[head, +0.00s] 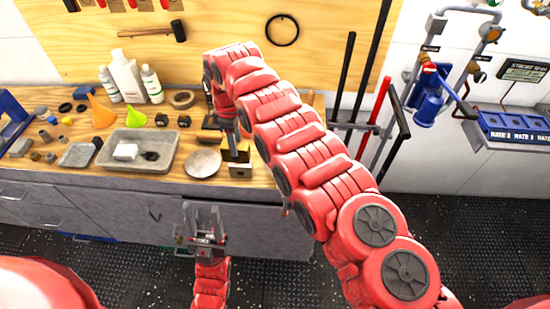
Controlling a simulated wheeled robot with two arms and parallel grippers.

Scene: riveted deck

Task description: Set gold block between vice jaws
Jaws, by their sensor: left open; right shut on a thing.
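A gold block (240,155) shows near the front edge of the wooden bench, below my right gripper. My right gripper (233,140) points down at it and is shut on it; its fingertips are small and partly hidden by my red arm. A brownish block with a dark hole (240,172) is directly below the gold block; I cannot tell whether they touch. I cannot clearly make out the vice jaws. My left gripper (202,212) is open and empty, low in front of the bench cabinet, with its fingers pointing up.
A blue tool (14,112) stands at the left edge. Long-handled tools (374,125) lean at the right.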

